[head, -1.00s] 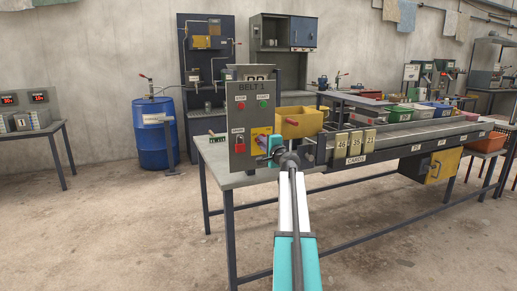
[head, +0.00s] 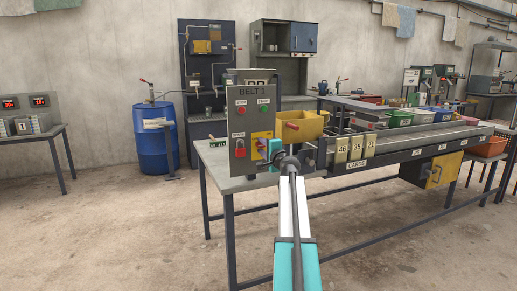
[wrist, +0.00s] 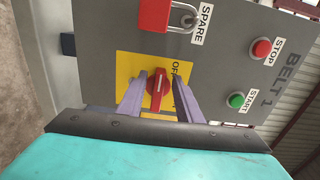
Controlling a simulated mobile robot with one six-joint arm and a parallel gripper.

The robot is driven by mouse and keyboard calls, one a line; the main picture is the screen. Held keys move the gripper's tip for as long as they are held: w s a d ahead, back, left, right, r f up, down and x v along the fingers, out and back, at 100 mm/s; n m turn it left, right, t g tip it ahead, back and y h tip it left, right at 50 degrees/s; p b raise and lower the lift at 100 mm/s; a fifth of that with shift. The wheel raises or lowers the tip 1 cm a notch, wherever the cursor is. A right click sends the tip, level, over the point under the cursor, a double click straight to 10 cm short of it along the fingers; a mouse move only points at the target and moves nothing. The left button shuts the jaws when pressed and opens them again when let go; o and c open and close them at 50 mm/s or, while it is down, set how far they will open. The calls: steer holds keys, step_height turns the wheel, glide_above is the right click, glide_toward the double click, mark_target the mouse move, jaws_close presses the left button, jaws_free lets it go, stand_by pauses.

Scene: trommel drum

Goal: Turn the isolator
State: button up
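The isolator is a red rotary knob (wrist: 158,88) on a yellow plate (wrist: 128,66) on the grey BELT 1 panel. In the wrist view its grip runs up and down the picture, and lettering beside it is partly covered. My gripper (wrist: 157,85) is at the panel with one finger on each side of the knob. The fingers look open, with small gaps to the knob; contact is not clear. In the head view my gripper (head: 265,148) is in front of the yellow plate (head: 257,139) and partly covers the knob.
A red padlock (wrist: 168,15) labelled SPARE sits beside the isolator. The red STOP button (wrist: 262,48) and green START button (wrist: 236,100) are on the same panel. A yellow bin (head: 305,122) and card plates (head: 356,148) stand to the right on the bench.

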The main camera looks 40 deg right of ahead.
steer(key=shift+s, duration=0.1)
steer(key=v, duration=1.3)
steer(key=shift+s+a, duration=0.2)
steer(key=shift+s, duration=0.1)
steer(key=shift+w, duration=0.1)
stand_by(0.4)
